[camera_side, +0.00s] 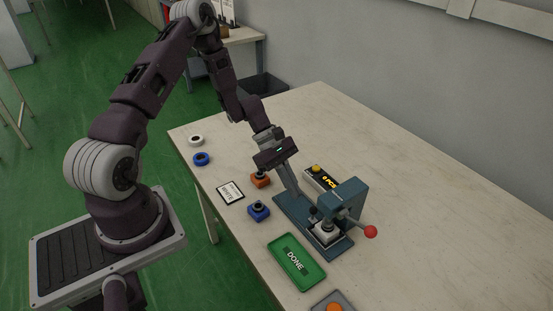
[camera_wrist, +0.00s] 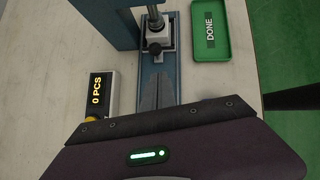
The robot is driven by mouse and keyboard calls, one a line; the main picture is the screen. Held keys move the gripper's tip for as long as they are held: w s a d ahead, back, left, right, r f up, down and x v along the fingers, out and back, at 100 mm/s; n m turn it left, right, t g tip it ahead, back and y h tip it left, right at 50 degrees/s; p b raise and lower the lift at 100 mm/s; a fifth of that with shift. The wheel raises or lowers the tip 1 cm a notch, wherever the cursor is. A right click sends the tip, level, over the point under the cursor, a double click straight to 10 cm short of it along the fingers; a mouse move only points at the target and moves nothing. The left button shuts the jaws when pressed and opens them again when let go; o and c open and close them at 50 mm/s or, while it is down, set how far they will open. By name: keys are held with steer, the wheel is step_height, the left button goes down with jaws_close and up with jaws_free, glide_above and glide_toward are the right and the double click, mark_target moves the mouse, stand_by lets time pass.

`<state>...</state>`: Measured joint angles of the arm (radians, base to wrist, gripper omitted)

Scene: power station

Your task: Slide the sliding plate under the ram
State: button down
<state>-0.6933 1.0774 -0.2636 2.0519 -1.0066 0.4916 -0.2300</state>
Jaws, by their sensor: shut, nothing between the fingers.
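The teal press (camera_side: 347,198) stands on a long blue base with a rail (camera_side: 290,206), near the right part of the table. The sliding plate (camera_side: 326,234) is a pale metal block at the press end of the rail. In the wrist view the plate (camera_wrist: 165,46) sits beneath the dark vertical ram (camera_wrist: 154,20), which covers part of it. Whether the ram touches the plate I cannot tell. My gripper (camera_side: 298,193) is shut and empty, pointing down over the rail.
A red-knobbed lever (camera_side: 371,231) sticks out from the press. A counter (camera_side: 320,179) reading "0 PCS" stands beside the base. The green DONE tray (camera_side: 296,262) lies in front. Orange (camera_side: 260,180) and blue (camera_side: 258,211) black-knobbed pieces and a WHITE card (camera_side: 231,191) lie left.

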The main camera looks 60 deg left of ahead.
steer(key=v, duration=1)
steer(key=shift+a, duration=0.2)
steer(key=s+d+r+m+y, duration=0.2)
steer(key=s+d+r+m, duration=0.3)
steer(key=r, duration=0.4)
steer(key=s+d+r+m+y, duration=0.3)
steer(key=d+r+m, duration=0.3)
steer(key=r, duration=0.3)
steer(key=s+d+r+m+t+y, duration=0.1)
steer(key=s+r+m+t, duration=0.1)
steer(key=s+m, duration=0.2)
steer(key=s+r+m+t+y, duration=0.1)
steer(key=s+r+m+t, duration=0.1)
steer(key=s+m, duration=0.3)
steer(key=s+r, duration=0.1)
steer(key=s, duration=0.3)
steer(key=shift+s+d+r+y, duration=0.3)
steer(key=shift+s+d, duration=0.05)
steer(key=shift+s, duration=0.05)
